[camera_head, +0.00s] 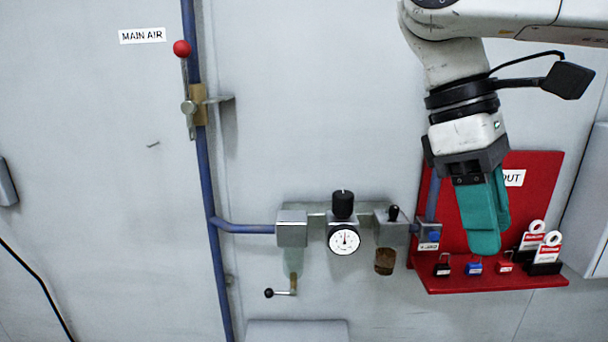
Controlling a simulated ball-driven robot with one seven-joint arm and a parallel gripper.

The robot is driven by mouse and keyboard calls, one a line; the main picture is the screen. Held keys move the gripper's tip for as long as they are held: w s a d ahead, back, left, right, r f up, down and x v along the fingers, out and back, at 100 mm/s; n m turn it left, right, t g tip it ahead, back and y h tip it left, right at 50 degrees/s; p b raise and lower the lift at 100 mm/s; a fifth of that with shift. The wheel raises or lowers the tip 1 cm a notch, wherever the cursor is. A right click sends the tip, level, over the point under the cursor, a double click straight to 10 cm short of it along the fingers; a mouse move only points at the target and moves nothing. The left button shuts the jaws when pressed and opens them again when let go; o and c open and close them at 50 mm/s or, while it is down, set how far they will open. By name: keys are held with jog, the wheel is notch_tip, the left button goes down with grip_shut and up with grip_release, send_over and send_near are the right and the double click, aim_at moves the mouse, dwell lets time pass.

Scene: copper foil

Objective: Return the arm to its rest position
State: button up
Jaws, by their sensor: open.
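My arm comes in from the top right and hangs down in front of the wall. My gripper (485,246) has teal fingers that point down, in front of the red lockout board (541,190). The fingers overlap in this view, so the gap between them is hard to see; nothing shows held in them. The fingertips appear just above the board's shelf, near a blue padlock (473,269) and a red padlock (504,267). I cannot tell whether they touch anything. The fingers hide part of the board and its label.
A black padlock (442,270) and two tags (532,236) are on the shelf. Left of it are a pressure gauge (343,240), a small lever (283,291) and a blue pipe (206,180) with a red-knobbed valve handle (182,49). The wall between pipe and arm is clear above the gauge.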

jog(key=w+a+f+n+t+y+b, duration=0.1)
jog(key=w+a+f+n+t+y, duration=0.2)
jog(key=a+f, duration=0.4)
jog(key=w+a+f+t+y+b, duration=0.1)
jog(key=w+a+f+y, duration=0.2)
jog(key=a+f+y, duration=0.3)
notch_tip(320, 180, down, 14)
jog(key=a+m+t+y+b, duration=0.1)
jog(key=a+m+t+y, duration=0.1)
jog(key=m, duration=0.2)
jog(key=s+d+f+m+h+b, duration=0.1)
jog(key=s+d+f+m+h, duration=0.15)
jog(key=s+d+f, duration=0.6)
jog(key=s+d+f+m+h+b, duration=0.1)
jog(key=s+d+f+m, duration=0.2)
jog(key=f, duration=1)
jog(key=s+d+f+m+h, duration=0.1)
jog(key=s+d+f, duration=0.1)
jog(key=s+d, duration=0.2)
jog(key=s+d+f+m+g+h, duration=0.1)
jog(key=s+d+f+h, duration=0.1)
jog(key=s, duration=0.6)
jog(key=s+d+f+m+h, duration=0.1)
jog(key=s+d+f, duration=0.3)
jog(key=s, duration=0.3)
jog(key=shift+d+f+g, duration=0.25)
jog(key=shift+d+g, duration=0.15)
jog(key=shift+d, duration=0.5)
jog(key=shift+h, duration=0.25)
